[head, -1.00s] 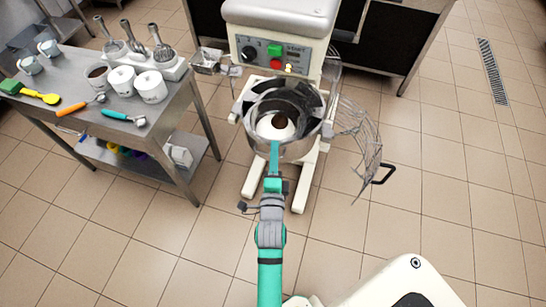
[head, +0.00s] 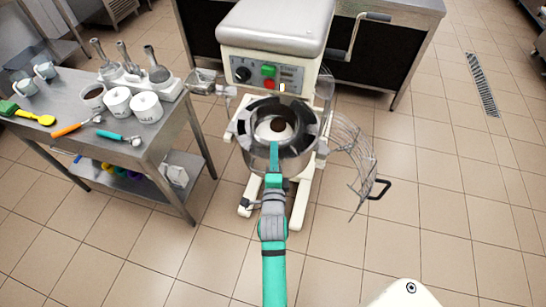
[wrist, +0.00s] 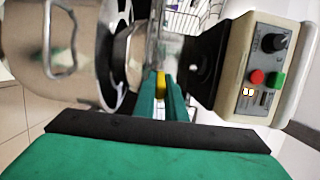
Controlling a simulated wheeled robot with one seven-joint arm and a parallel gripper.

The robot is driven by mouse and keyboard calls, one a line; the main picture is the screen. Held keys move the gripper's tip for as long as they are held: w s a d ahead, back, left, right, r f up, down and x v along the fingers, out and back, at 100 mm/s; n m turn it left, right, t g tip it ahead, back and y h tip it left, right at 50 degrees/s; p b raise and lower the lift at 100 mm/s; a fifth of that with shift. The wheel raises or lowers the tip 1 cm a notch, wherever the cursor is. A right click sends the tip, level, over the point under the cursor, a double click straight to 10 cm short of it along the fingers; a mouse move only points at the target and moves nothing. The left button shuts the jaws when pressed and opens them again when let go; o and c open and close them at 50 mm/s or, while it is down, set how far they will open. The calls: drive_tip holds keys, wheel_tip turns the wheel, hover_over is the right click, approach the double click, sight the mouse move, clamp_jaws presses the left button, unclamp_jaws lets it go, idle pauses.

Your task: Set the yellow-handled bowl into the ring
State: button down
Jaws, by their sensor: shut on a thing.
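The steel bowl (head: 264,152) is at the front of the mixer, below its head, and looks roughly upright. Its steel side also fills the left of the wrist view (wrist: 55,80). The dark notched ring (head: 250,140) shows around the bowl's opening; I cannot tell whether the bowl is seated in it. In the wrist view the ring (wrist: 126,12) shows close by the rim. My gripper (head: 273,150) reaches the near side of the bowl. In the wrist view its teal fingers are shut on the yellow handle (wrist: 160,84). Much of the handle is hidden.
The mixer's control panel (head: 268,75) is just above the ring. The wire guard (head: 350,155) hangs open at right. A steel table (head: 165,125) with cups and scoops stands at left.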

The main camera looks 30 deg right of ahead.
drive_tip(key=shift+s+d+x, duration=0.15)
drive_tip(key=shift+d+x, duration=0.05)
drive_tip(key=shift+x, duration=1.1)
drive_tip(key=shift+s+d+x, duration=0.1)
drive_tip(key=shift+d+x, duration=0.1)
drive_tip(key=shift+x, duration=1.05)
drive_tip(key=shift+s+d+x, duration=0.15)
drive_tip(key=shift+d+x, duration=0.05)
drive_tip(key=shift+x, duration=1.1)
drive_tip(key=shift+f, duration=3.35)
drive_tip(key=shift+a, duration=0.1)
drive_tip(key=shift+s+f, duration=0.1)
drive_tip(key=shift+f, duration=0.45)
drive_tip(key=c, duration=1.7)
unclamp_jaws()
drive_tip(key=shift+f, duration=0.3)
drive_tip(key=v, duration=1)
drive_tip(key=shift+s+a+r, duration=0.25)
drive_tip(key=shift+s, duration=0.05)
